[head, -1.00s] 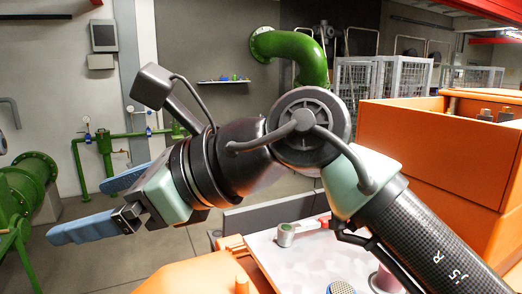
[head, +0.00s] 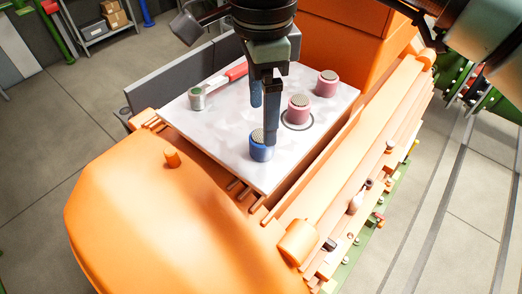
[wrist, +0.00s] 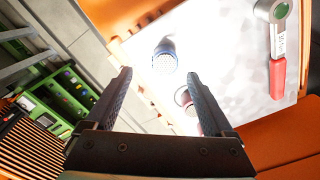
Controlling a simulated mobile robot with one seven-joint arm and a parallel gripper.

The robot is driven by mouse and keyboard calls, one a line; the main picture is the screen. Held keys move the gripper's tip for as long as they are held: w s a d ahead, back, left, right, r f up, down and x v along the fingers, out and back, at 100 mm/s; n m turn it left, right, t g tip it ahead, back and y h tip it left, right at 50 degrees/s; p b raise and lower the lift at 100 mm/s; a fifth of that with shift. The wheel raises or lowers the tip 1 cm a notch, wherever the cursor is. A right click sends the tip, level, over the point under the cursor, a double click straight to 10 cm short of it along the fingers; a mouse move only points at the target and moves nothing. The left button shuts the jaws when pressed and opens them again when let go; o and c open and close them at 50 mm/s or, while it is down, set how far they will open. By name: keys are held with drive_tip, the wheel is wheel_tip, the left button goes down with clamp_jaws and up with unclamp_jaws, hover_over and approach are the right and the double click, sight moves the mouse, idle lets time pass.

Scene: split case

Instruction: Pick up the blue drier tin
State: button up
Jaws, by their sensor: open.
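The blue drier tin (head: 259,152), with a perforated grey top, stands upright near the front edge of the pale board (head: 208,128). My gripper (head: 265,122) is above the board, fingers pointing down, open and empty. In the head view one finger overlaps the tin's right side; I cannot tell if they touch. In the wrist view the tin (wrist: 164,60) lies just beyond the gap between the open fingertips (wrist: 159,78), apart from both.
Two pink tins stand on the board, one (head: 298,112) inside a dark ring, the other (head: 326,86) farther back. A red-handled wrench (head: 234,73) lies at the back left. An orange housing (head: 335,40) rises behind.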

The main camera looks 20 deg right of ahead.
sight(258, 137)
drive_tip(key=f+b, duration=0.1)
drive_tip(key=f, duration=0.1)
drive_tip(key=f+b, duration=0.1)
drive_tip(key=f, duration=0.1)
drive_tip(key=w+f+b, duration=0.1)
drive_tip(key=f, duration=0.2)
drive_tip(key=shift+a, duration=0.25)
drive_tip(key=shift+s, duration=0.1)
drive_tip(key=shift+c, duration=0.3)
drive_tip(key=shift+r, duration=0.1)
drive_tip(key=shift+c, duration=1.2)
clamp_jaws()
drive_tip(key=shift+r, duration=0.1)
